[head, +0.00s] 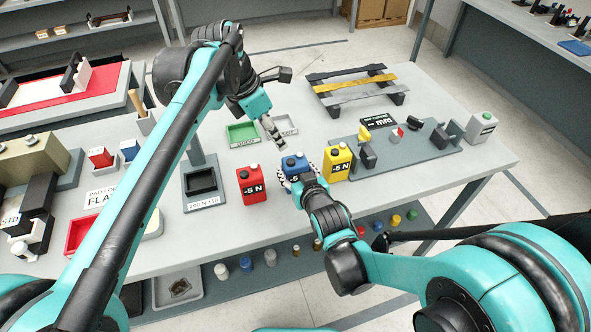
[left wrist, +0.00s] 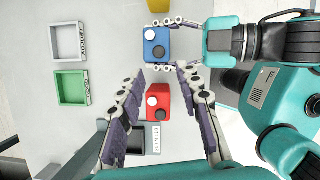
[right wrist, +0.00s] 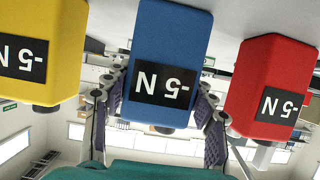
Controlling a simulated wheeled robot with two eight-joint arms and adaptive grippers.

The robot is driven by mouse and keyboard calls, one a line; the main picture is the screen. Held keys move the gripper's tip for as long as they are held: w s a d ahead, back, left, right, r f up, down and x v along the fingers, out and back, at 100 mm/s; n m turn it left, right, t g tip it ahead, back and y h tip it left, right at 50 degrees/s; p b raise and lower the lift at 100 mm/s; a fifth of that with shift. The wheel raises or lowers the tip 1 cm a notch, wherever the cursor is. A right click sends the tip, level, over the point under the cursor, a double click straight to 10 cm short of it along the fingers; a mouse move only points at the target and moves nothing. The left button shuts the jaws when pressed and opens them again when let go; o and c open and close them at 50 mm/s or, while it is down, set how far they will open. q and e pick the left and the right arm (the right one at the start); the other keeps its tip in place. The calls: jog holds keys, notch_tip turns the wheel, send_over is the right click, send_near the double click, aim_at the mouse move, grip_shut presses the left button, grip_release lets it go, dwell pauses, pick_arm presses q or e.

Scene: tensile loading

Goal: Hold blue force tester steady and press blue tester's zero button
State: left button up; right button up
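The blue force tester (head: 294,166) stands upright on the table between the red and yellow testers. Its front label reads "-5 N" in the right wrist view (right wrist: 165,55). In the left wrist view its top (left wrist: 157,44) shows one white and one black round button. My right gripper (head: 303,182) is shut on the blue tester, one finger along each side, seen also in the right wrist view (right wrist: 160,88). My left gripper (head: 272,140) is open and empty above the table, behind the testers. Its fingers (left wrist: 160,72) point toward the blue tester in the left wrist view.
The red tester (head: 251,186) and yellow tester (head: 337,162) stand close on either side, both labelled "-5 N". A green tray (head: 241,133) and a grey tray (head: 285,125) lie behind. A grey test stand (head: 203,182) is to the left, and a bench fixture (head: 395,148) to the right.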

pick_arm(q)
jog(key=c, duration=0.5)
jog(key=shift+r+m, duration=0.1)
jog(key=shift+m, duration=0.2)
grip_shut()
jog(key=r+m, duration=0.1)
jog(key=m, duration=0.5)
jog(key=r+m+y, duration=0.1)
jog(key=r+m, duration=0.1)
jog(key=m, duration=0.5)
jog(key=d+r+m+y, duration=0.1)
jog(key=r+m, duration=0.1)
jog(key=m, duration=0.4)
jog(key=shift+d+r+m+g, duration=0.1)
jog(key=shift+r+m+g, duration=0.1)
jog(key=shift+m+g, duration=0.15)
